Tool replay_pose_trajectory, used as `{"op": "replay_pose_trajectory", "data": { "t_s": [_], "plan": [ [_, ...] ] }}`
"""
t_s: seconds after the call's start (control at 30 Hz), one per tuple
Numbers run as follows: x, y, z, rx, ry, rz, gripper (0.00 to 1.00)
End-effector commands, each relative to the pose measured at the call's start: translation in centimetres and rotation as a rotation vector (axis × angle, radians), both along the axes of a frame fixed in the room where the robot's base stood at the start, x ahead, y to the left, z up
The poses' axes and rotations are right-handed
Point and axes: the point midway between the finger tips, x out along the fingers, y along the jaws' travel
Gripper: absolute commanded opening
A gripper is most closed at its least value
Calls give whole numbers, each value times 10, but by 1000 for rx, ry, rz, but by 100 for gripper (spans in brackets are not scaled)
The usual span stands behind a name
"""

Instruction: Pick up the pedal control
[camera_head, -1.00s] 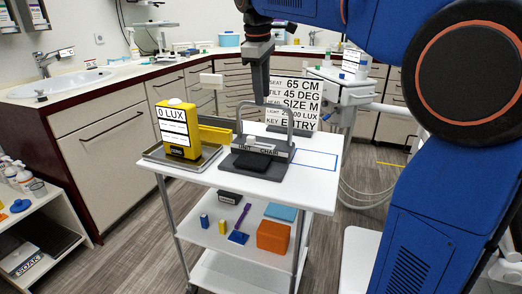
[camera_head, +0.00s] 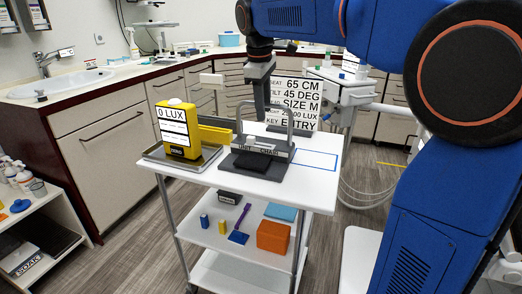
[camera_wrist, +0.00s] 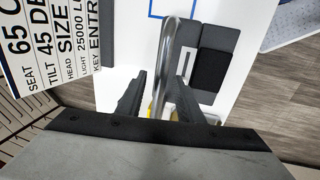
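The pedal control (camera_head: 262,160) stands on the white cart top, a dark grey base with a black pedal pad and a tall silver hoop handle. In the wrist view its black pad (camera_wrist: 211,70) lies right of the silver handle bar (camera_wrist: 167,62). My gripper (camera_head: 262,118) points down at the top bar of the handle. In the wrist view my gripper (camera_wrist: 163,76) has its two dark fingers apart, with the bar passing between them and gaps beside it. The pedal control rests on the cart. Contact between fingers and bar cannot be made out.
A yellow lux meter (camera_head: 177,130) stands on a metal tray (camera_head: 151,153) at the left. A white sign (camera_head: 299,100) stands behind the handle. A blue outlined rectangle (camera_head: 319,158) marks bare cart top at the right. A lower shelf (camera_head: 211,237) holds small items.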

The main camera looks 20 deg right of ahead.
Motion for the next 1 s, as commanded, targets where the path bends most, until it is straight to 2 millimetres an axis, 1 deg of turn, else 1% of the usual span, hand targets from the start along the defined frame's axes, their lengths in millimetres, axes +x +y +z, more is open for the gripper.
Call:
{"op": "replay_pose_trajectory", "data": {
  "t_s": [0.53,0.57,0.6,0.67,0.7,1.0],
  "plan": [
    [0,0,-3,0,0,0,33],
    [0,0,-3,0,0,0,29],
    [0,0,-3,0,0,0,19],
    [0,0,-3,0,0,0,5],
    [0,0,-3,0,0,0,0],
    [0,0,-4,0,0,0,0]
  ]
}}
